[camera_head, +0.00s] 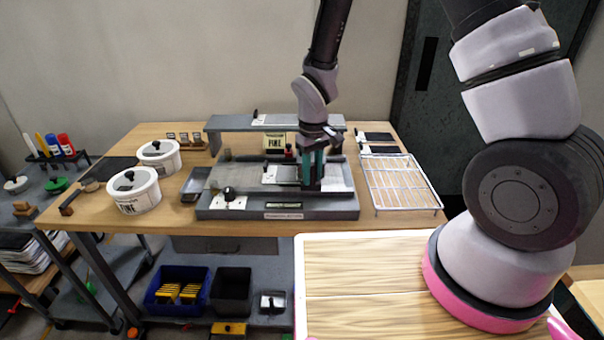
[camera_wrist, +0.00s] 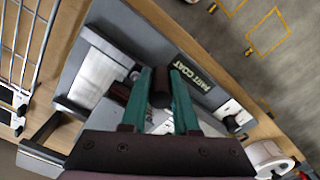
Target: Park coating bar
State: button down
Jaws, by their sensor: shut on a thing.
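The grey coating machine (camera_head: 285,205) stands at the front middle of the wooden bench. A pale plate (camera_wrist: 97,76) lies on its bed in the wrist view. My gripper (camera_head: 311,181) is over the right part of this bed, its green fingers pointing down. In the wrist view my gripper (camera_wrist: 160,76) is shut on a dark, rounded piece, apparently the coating bar (camera_wrist: 160,90). Most of that piece is hidden by the fingers. I cannot tell whether it touches the bed.
A wire rack (camera_head: 400,185) lies right of the machine. A raised grey shelf (camera_head: 232,124) stands behind it. Two white lidded pots, (camera_head: 133,192) and (camera_head: 159,157), stand to the left. A tool trolley (camera_head: 75,190) is at the far left.

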jog(key=d, duration=0.6)
jog(key=shift+d, duration=0.3)
jog(key=shift+s, duration=0.1)
jog(key=c, duration=0.7)
grip_release()
jog(key=shift+d, duration=0.15)
jog(key=shift+r, duration=0.15)
notch_tip(320, 180, up, 10)
jog(key=shift+r, duration=0.25)
